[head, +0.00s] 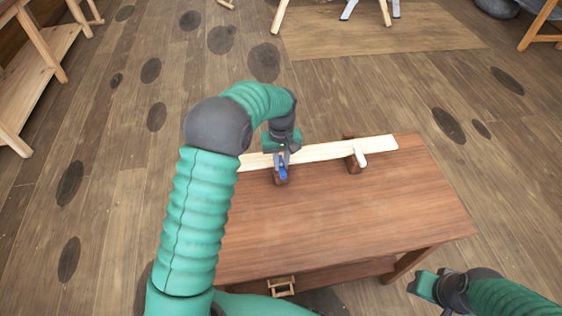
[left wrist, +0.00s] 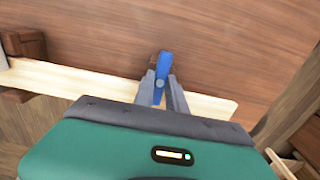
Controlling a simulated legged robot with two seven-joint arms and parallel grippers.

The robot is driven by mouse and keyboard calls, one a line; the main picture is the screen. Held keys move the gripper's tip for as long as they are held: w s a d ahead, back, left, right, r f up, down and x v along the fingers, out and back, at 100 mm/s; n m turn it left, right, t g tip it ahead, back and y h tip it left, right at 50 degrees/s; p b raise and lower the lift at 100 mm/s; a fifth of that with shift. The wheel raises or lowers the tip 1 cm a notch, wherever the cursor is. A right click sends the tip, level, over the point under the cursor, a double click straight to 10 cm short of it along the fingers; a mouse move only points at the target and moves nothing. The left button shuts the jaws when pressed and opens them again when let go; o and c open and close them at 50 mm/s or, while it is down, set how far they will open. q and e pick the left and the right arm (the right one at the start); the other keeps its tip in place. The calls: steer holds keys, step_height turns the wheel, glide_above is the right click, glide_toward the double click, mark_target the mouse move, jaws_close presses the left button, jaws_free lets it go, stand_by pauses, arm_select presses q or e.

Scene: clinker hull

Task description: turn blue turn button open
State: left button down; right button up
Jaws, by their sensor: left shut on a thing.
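A small blue turn button (head: 283,174) sits on a brown block (head: 280,180) at the front edge of a pale plank (head: 320,152) on the table. My left gripper (head: 282,162) comes down from above and is shut on the blue button. In the left wrist view the button (left wrist: 161,72) stands between the two grey fingers (left wrist: 161,84), its long side running roughly across the plank (left wrist: 75,82). The fingers hide part of it. My right gripper (head: 424,287) is low at the right, away from the plank; its jaw opening is unclear.
A white turn button (head: 361,158) is on another block (head: 352,164) farther right along the plank. The brown table top (head: 350,205) is otherwise clear. A small wooden frame (head: 281,287) shows below its front edge. A wooden bench (head: 40,65) stands far left.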

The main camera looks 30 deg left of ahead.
arm_select(q)
steer(key=shift+r, duration=0.1)
steer(key=shift+r+m+p, duration=0.1)
steer(key=shift+m+p, duration=1.65)
steer(key=shift+m, duration=0.25)
steer(key=m+p, duration=0.3)
steer(key=m, duration=0.3)
steer(key=shift+w+p, duration=0.1)
steer(key=shift+p, duration=0.25)
steer(key=m+p, duration=0.1)
steer(key=m, duration=0.2)
steer(key=shift+m+p, duration=0.3)
steer(key=shift+m, duration=0.1)
steer(key=shift+m+p, duration=0.7)
steer(key=shift+m, duration=1.4)
steer(key=c, duration=1.4)
jaws_free()
steer(key=shift+f, duration=0.2)
